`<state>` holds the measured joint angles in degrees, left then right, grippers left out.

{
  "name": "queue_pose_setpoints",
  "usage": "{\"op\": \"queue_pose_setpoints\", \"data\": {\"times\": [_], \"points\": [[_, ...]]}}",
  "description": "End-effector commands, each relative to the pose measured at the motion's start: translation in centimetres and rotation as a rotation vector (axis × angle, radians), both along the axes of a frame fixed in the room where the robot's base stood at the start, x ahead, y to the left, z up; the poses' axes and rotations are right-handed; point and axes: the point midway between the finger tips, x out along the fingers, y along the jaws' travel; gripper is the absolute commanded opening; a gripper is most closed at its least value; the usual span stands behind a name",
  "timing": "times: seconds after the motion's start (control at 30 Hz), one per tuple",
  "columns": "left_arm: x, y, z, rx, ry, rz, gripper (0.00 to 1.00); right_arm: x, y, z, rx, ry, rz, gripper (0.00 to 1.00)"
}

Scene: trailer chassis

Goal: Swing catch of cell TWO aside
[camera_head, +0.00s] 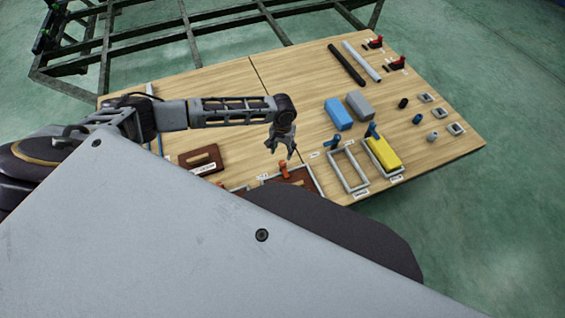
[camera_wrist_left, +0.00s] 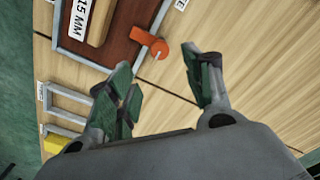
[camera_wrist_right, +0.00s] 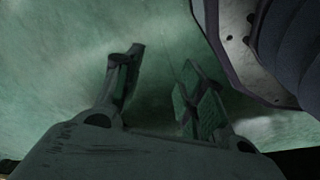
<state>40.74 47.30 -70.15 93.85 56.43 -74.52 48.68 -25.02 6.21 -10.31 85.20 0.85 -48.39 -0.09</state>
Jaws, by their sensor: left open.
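An orange catch (camera_head: 284,169) stands at the edge of a framed cell holding a brown board, partly hidden by my body. In the left wrist view, the orange catch (camera_wrist_left: 150,43) lies over the frame's edge, beside the board (camera_wrist_left: 120,35) with its wooden handle and a "15 MM" label. I cannot read which cell is TWO. My left gripper (camera_head: 284,150) is open and empty just above the catch; its fingers (camera_wrist_left: 160,70) are apart and do not visibly touch the catch. My right gripper (camera_wrist_right: 165,65) is open and empty over the green floor.
A brown board (camera_head: 203,158) with a handle lies left of my left gripper. Right of it are grey frames (camera_head: 347,172), blue catches (camera_head: 372,131), a yellow block (camera_head: 385,152), and blue (camera_head: 338,114) and grey blocks (camera_head: 360,105). The table's middle (camera_head: 225,90) is clear.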

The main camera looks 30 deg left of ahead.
Motion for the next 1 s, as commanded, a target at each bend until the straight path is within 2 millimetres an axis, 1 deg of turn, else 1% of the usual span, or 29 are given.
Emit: {"op": "queue_pose_setpoints", "data": {"times": [0.1,0.4,1.0], "points": [[0.0,0.0,-1.3,0.001,0.001,-0.001,0.51,0.4,0.4,0.8,0.004,0.002,0.001,0.40],[0.0,0.0,-4.2,0.000,0.000,-0.001,0.51,1.0,1.1,2.7,0.011,0.013,0.004,0.40],[0.0,0.0,-9.1,0.001,0.001,0.000,0.51,1.7,2.3,7.0,0.025,0.034,0.011,0.40]]}}
